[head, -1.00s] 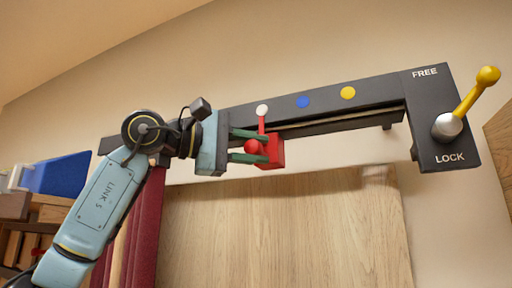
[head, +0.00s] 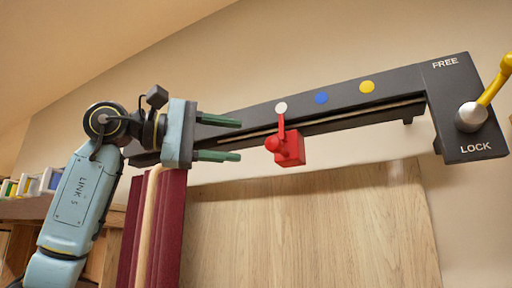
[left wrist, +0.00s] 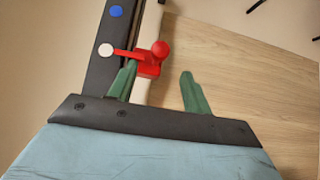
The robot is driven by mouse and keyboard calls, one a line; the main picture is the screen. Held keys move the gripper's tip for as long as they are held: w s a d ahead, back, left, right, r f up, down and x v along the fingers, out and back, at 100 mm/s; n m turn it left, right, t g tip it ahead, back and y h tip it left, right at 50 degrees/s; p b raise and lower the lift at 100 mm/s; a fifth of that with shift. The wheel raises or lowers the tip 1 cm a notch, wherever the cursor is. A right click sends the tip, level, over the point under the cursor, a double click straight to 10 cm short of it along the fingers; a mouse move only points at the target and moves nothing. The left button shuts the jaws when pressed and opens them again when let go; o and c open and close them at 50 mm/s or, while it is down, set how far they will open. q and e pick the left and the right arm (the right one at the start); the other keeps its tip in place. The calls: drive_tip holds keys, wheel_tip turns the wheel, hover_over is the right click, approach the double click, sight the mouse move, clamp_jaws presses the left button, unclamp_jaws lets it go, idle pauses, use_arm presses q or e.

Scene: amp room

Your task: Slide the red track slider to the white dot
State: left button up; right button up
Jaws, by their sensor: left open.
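The red track slider (head: 288,148) hangs on the dark track (head: 330,115), its thin red pointer reaching up to the white dot (head: 281,108). In the left wrist view the slider (left wrist: 152,60) also has its pointer at the white dot (left wrist: 106,50). My left gripper (head: 232,139) is open, its green fingers left of the slider and apart from it in the head view. In the left wrist view the gripper (left wrist: 157,88) has nothing between its fingertips. My right gripper is not in view.
A blue dot (head: 321,97) and a yellow dot (head: 367,87) lie right of the white dot. A yellow-handled lever (head: 472,116) sits on the plate marked FREE and LOCK. A wooden panel (head: 310,225) and dark red curtain (head: 165,225) are below the track.

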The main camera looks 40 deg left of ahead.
use_arm(q)
drive_tip(key=v, duration=0.4)
idle(0.5)
